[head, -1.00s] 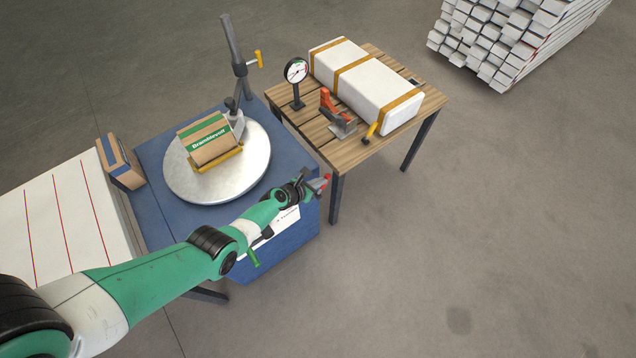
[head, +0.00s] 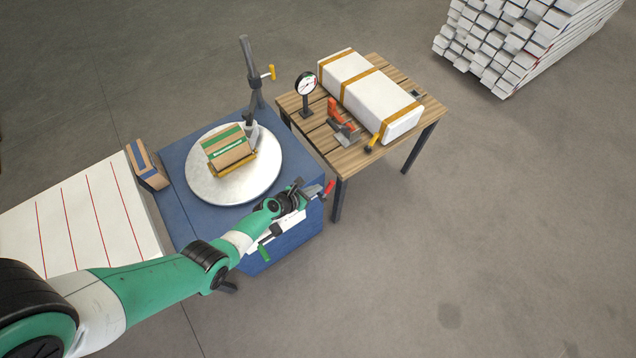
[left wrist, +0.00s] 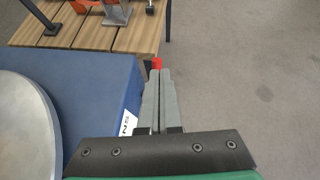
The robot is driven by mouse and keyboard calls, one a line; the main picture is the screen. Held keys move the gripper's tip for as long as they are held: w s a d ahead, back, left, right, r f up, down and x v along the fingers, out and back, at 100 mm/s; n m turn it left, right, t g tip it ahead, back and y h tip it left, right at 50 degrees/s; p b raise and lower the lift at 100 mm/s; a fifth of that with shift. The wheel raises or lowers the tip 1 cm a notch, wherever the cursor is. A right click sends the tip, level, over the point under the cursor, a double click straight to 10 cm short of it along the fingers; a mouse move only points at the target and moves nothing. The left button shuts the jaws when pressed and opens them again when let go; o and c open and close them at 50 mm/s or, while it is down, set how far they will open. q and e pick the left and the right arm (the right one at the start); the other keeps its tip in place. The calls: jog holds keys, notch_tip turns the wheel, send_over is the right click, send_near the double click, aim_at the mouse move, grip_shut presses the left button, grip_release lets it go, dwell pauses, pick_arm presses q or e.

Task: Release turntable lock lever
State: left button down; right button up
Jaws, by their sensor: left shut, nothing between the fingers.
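The round metal turntable (head: 205,188) sits on a blue base (head: 185,205) and carries a banded cardboard box (head: 228,147). A red-handled lever (head: 329,187) shows at the base's right front corner. A green handle (head: 263,254) shows at the front side, below my arm. I cannot tell for certain which is the lock lever. My left gripper (head: 314,191) is shut and empty, its tips close to the red lever. In the left wrist view the red lever (left wrist: 156,63) is mostly hidden behind the fingers (left wrist: 158,74); I cannot tell whether they touch. My right gripper is out of view.
A slatted wooden table (head: 345,155) stands behind right, with a gauge (head: 306,84), a red-handled clamp (head: 335,112) and a white strapped package (head: 372,95). A white lined surface (head: 75,225) and another box (head: 148,167) are at the left.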

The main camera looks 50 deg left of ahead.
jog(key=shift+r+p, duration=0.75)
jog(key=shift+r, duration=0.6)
